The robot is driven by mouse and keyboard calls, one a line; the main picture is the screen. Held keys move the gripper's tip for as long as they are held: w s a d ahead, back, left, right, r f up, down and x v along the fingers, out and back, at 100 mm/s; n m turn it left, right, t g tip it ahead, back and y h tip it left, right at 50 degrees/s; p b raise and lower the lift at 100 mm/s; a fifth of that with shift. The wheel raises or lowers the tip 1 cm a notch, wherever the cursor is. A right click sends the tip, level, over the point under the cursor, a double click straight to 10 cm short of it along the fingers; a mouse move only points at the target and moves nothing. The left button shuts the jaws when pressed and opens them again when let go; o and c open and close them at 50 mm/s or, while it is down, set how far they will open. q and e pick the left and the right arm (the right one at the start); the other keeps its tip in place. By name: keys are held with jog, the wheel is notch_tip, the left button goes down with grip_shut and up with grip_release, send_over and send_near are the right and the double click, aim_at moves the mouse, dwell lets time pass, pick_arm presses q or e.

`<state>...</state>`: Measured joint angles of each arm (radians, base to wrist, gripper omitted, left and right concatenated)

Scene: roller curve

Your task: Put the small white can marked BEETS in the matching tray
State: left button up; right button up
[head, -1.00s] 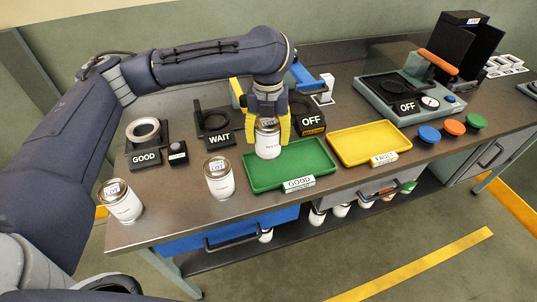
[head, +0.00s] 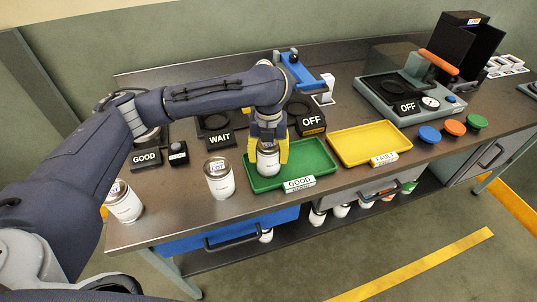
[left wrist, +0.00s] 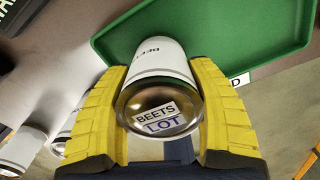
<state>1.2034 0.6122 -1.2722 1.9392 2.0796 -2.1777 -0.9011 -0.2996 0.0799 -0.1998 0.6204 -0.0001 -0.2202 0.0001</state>
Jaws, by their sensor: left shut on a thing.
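My left gripper (head: 267,157) has yellow fingers closed on both sides of a small white can (head: 267,163). In the left wrist view the can (left wrist: 160,62) sits between the fingers (left wrist: 160,72), and its metal lid reads BEETS and LOT. In the head view the can appears at the left part of the green tray (head: 312,162), whose label reads GOOD. I cannot tell whether its base touches the tray floor. The yellow tray (head: 365,142), labelled as faulty, lies to the right and is empty. My right gripper is not in view.
Two other white cans (head: 219,180) (head: 125,203) stand left of the green tray. Black stands marked WAIT (head: 219,138), GOOD (head: 146,158) and OFF (head: 311,121) are behind. Coloured buttons (head: 453,127) sit at the right.

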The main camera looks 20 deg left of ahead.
pick_arm(q)
jog(key=shift+f, duration=0.1)
jog(key=o, duration=1.5)
notch_tip(320, 180, up, 12)
jog(key=shift+r, duration=0.1)
